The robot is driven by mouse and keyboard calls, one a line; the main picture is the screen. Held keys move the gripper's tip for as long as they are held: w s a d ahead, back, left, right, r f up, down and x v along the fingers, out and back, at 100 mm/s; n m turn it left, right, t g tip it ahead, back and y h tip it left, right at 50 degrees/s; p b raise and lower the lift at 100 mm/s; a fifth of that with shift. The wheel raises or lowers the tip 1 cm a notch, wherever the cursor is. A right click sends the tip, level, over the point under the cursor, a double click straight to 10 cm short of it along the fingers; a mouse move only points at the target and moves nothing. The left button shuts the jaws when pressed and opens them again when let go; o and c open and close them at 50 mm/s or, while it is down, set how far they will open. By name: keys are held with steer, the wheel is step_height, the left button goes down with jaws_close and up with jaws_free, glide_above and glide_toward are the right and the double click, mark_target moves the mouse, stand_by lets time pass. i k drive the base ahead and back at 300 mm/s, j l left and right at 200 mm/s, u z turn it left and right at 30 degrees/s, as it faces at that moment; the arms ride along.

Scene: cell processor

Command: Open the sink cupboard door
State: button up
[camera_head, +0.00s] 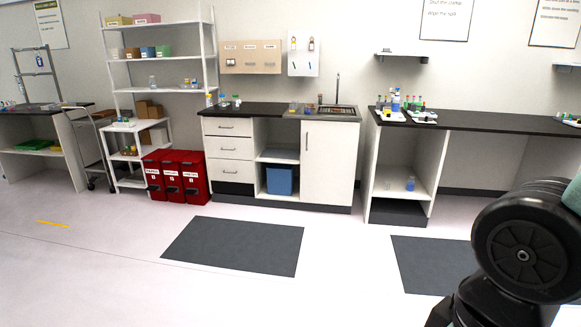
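The sink cupboard door (328,163) is a white panel at the right end of the bench unit, across the room. It is closed and has a dark vertical handle (307,141) near its upper left edge. The sink (336,110) with a tall tap (337,88) is set in the dark worktop above it. My arm's dark links and a greenish part show at the lower right, far in front of the bench. My gripper is not in view.
Dark grey mats (234,246) lie on the pale floor before the benches. Red bins (187,177) and white shelving (160,60) stand to the left. A blue bin (281,180) sits in the open shelf beside the door. The floor ahead is otherwise clear.

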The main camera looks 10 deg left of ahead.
mark_target(329, 148)
steer(key=i, duration=0.95)
steer(key=i+j+u, duration=0.15)
steer(key=i, duration=0.75)
steer(key=i+l, duration=0.15)
steer(key=i, duration=0.8)
steer(key=i+u, duration=0.15)
steer(key=i, duration=0.8)
steer(key=i+u, duration=0.35)
steer(key=i+l+u, duration=0.15)
steer(key=i+u, duration=0.2)
steer(key=i+l+u, duration=0.25)
steer(key=i+u, duration=0.15)
steer(key=z, duration=1.5)
steer(key=k+j+z, duration=0.5)
steer(key=k+j, duration=0.05)
steer(key=j, duration=0.15)
